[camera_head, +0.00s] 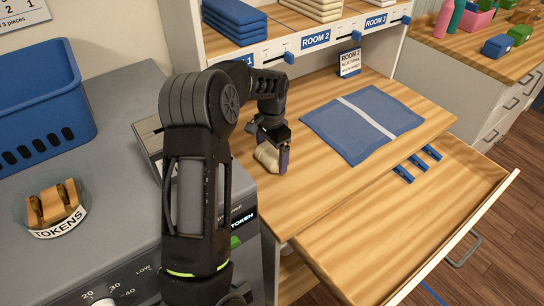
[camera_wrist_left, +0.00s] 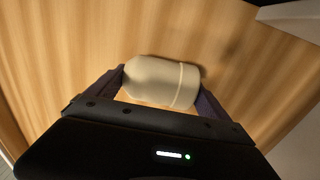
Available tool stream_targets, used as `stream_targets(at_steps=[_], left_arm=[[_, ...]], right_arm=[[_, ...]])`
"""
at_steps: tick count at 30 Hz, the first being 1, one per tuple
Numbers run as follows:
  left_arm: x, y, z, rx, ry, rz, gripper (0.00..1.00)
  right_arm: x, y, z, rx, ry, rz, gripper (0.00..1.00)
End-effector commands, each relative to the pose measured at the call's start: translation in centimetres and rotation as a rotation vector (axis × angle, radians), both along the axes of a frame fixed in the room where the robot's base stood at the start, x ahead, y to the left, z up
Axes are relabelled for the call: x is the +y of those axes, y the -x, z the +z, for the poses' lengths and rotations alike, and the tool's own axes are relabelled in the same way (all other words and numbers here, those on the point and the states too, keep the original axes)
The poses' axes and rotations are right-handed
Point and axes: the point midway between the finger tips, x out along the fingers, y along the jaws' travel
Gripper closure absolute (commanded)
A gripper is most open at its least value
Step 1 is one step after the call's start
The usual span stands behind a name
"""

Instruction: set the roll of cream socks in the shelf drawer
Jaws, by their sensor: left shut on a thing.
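The roll of cream socks (camera_head: 266,156) is held by my left gripper (camera_head: 274,160) over the left part of the wooden shelf top. In the left wrist view the roll (camera_wrist_left: 165,82) lies crosswise between the two dark fingers, which press on its ends. I cannot tell whether it touches the wood below. The shelf drawer (camera_head: 350,258) is pulled open at lower right, below the shelf top, with a wooden floor and a pale front with a grey handle. Most of its visible floor is bare. My right gripper is not in view.
A folded blue cloth with a white stripe (camera_head: 335,124) lies on the shelf top, near a small room card (camera_head: 349,62). Grey counter at left holds a blue basket (camera_head: 45,125) and token bowl (camera_head: 55,232).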

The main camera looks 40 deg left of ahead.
Motion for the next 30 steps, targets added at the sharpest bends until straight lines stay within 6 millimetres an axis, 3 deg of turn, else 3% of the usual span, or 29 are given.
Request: stream_targets(at_steps=[5, 12, 18, 30], left_arm=[[0.0, -0.1, 1.8, -0.005, -0.002, 0.0, 0.5], [0.0, -0.1, 6.5, -0.006, -0.001, 0.0, 0.5], [0.0, -0.1, 9.3, -0.002, 0.0, -0.001, 0.5], [0.0, 0.0, 9.8, -0.001, -0.001, -0.001, 0.5]], right_arm=[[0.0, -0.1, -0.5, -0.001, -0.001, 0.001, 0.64], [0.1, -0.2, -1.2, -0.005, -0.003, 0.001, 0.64], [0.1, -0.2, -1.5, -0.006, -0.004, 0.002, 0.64], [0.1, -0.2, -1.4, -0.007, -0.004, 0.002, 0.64]])
